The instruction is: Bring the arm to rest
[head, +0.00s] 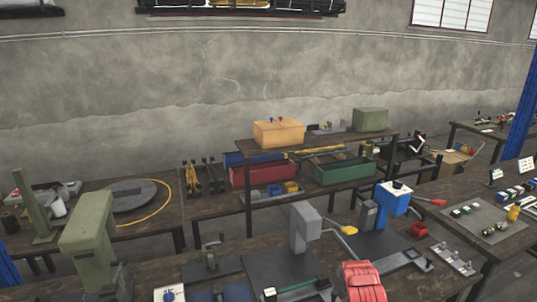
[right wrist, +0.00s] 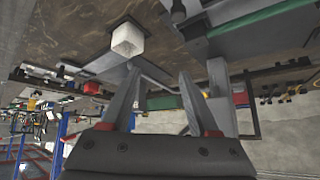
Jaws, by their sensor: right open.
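My right gripper (right wrist: 159,75) shows in the right wrist view, its two grey fingers spread apart with nothing between them. Red pieces show at the base of the fingers. A white block (right wrist: 127,39) lies just beyond the left fingertip in the picture; I cannot tell whether they touch. In the head view my right gripper cannot be made out. My left gripper is in neither view.
Presses crowd the front bench: a green one (head: 88,240), a grey one (head: 305,228) and a blue one (head: 392,197). Behind them a raised shelf (head: 340,143) carries an orange box (head: 278,133). A parts mat (head: 485,227) lies at right.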

